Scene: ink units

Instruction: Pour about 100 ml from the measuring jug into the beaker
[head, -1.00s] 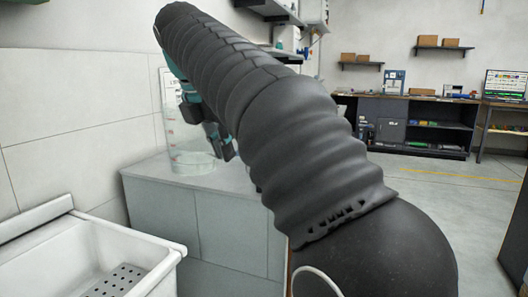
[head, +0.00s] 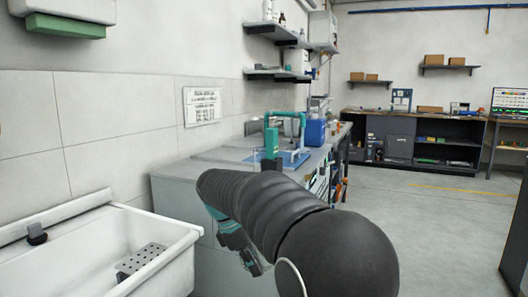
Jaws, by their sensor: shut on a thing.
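My arm reaches forward and down from the lower right in the head view. My gripper (head: 247,258) shows only in part as grey and dark pieces below the arm's end, in front of the counter's face. Its fingertips and what they hold are hidden. The measuring jug is not visible now; in the earlier view a clear vessel with red marks is beside my gripper. I cannot make out the beaker with certainty. A faint clear shape (head: 256,160) stands left of the teal stand (head: 272,146).
A grey counter (head: 185,168) runs along the wall. On it are a blue mat (head: 301,157) and a blue container (head: 315,133). A white sink (head: 150,245) stands at lower left. Shelves (head: 270,31) hang above the counter. The floor on the right is clear.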

